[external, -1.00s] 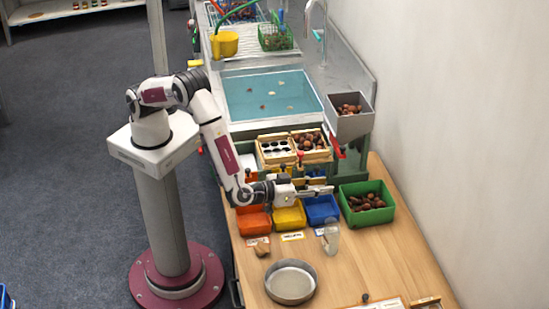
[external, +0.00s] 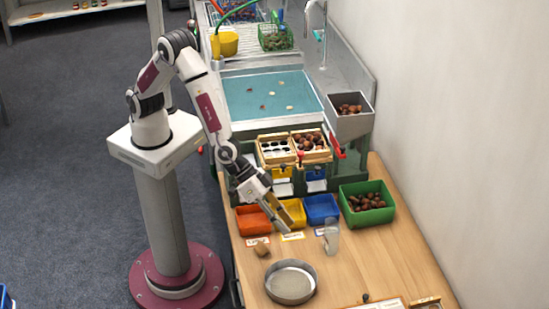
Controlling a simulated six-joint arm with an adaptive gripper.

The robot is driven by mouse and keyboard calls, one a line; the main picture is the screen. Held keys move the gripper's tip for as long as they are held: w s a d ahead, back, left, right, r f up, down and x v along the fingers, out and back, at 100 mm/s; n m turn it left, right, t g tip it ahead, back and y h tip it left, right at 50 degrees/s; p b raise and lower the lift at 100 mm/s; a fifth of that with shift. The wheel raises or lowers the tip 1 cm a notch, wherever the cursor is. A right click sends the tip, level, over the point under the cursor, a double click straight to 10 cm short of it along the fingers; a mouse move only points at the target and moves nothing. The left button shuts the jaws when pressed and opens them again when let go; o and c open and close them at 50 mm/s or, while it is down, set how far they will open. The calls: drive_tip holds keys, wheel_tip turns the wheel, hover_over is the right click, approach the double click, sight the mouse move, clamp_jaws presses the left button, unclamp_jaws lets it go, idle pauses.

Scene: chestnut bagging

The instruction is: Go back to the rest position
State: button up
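My gripper (external: 283,226) points down and to the right, in front of the yellow bin (external: 296,211), which it partly covers. Its fingers look close together, but the view is too small to show whether they are open or shut, and I see nothing clearly held. My arm is bent up at the elbow, with the forearm slanting down toward the bench.
The orange bin (external: 251,221) and blue bin (external: 321,208) flank the yellow one. A green crate (external: 385,207) of chestnuts stands to the right.

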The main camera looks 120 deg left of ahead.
drive_tip(key=s+r+m+g+h, duration=0.2)
drive_tip(key=s+r, duration=0.2)
drive_tip(key=s, duration=0.6)
drive_tip(key=s+r+m+g+h, duration=0.1)
drive_tip(key=s+r+m+g, duration=0.2)
drive_tip(key=s, duration=0.6)
drive_tip(key=s+a+r+y, duration=0.1)
drive_tip(key=s+a+r, duration=0.3)
drive_tip(key=s, duration=0.4)
drive_tip(key=s+a+r+t+y, duration=0.1)
drive_tip(key=s+a+r, duration=0.3)
drive_tip(key=s, duration=0.4)
drive_tip(key=s+a+r, duration=0.4)
drive_tip(key=s+r, duration=0.1)
drive_tip(key=s, duration=0.4)
drive_tip(key=shift+y, duration=0.4)
drive_tip(key=shift+o, duration=0.3)
drive_tip(key=shift+a+r, duration=0.1)
